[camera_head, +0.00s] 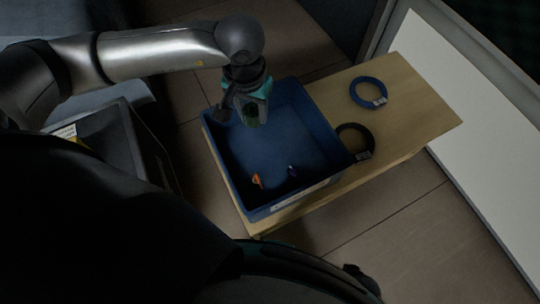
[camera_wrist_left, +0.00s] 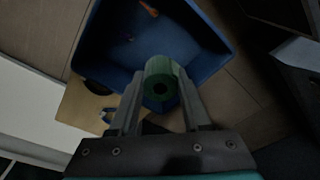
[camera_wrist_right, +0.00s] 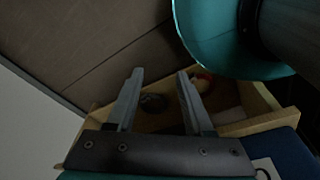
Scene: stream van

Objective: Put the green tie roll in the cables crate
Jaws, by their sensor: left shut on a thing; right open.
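The green tie roll (camera_wrist_left: 162,84) is between the fingers of my left gripper (camera_wrist_left: 160,108), which is shut on it. In the head view my left gripper (camera_head: 250,112) is over the far left part of the blue crate (camera_head: 226,172), with the dark green roll low in its fingers. The crate stands on a wooden table, and a pale label is on its near side. I cannot read the label. The roll appears above the crate floor. My right gripper (camera_wrist_right: 157,98) is open and empty in its wrist view; it is not clearly visible in the head view.
An orange item (camera_head: 257,181) and a small purple item (camera_head: 292,171) lie in the crate. A blue cable ring (camera_head: 369,92) and a black cable ring (camera_head: 355,142) lie on the wooden table (camera_head: 412,112). A dark bin (camera_head: 120,150) stands at the left.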

